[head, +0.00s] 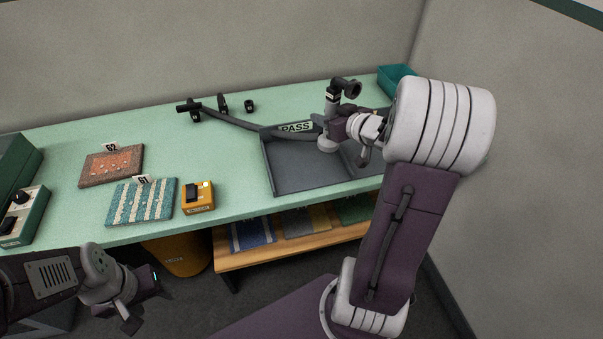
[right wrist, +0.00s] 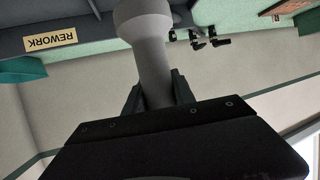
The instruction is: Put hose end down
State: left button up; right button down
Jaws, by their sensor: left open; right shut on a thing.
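My right gripper (head: 343,127) is shut on a grey piece, which looks like the hose end (head: 327,144), above the grey tray at the right of the table. In the right wrist view this grey flared tube (right wrist: 152,50) stands between my two dark fingers (right wrist: 157,95). The dark hose (head: 235,121) runs from the back of the table toward the gripper; the join is hard to make out. I cannot tell whether the hose end touches the tray. My left gripper (head: 142,290) is open and empty, low in front of the table.
The grey tray (head: 285,180) carries a PASS label (head: 296,127); a REWORK label (right wrist: 51,38) shows in the wrist view. A yellow box (head: 199,197), a striped sample (head: 145,203) and a reddish sample (head: 112,166) lie left. Small black holders (head: 222,104) stand at the back. Mid-table is clear.

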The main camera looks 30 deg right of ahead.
jog(key=shift+s+d+r+m+h, duration=0.1)
jog(key=shift+s+d+m+h, duration=0.1)
jog(key=shift+d, duration=0.35)
jog(key=shift+s+d+r+m+h, duration=0.1)
jog(key=shift+s+d+h, duration=0.1)
jog(key=shift+d, duration=0.3)
pick_arm(q)
jog(key=f+b, duration=0.4)
jog(key=shift+w+d+f+b, duration=0.3)
jog(key=shift+w+d+f, duration=0.1)
pick_arm(e)
jog(key=w+a+f, duration=0.5)
jog(key=w+f, duration=0.3)
jog(key=w, duration=0.2)
jog(key=shift+a, duration=0.25)
notch_tip(320, 180, down, 4)
jog(key=shift+b, duration=0.75)
pick_arm(q)
jog(key=shift+w+f, duration=0.1)
jog(key=shift+f, duration=0.5)
pick_arm(e)
jog(key=shift+r, duration=0.1)
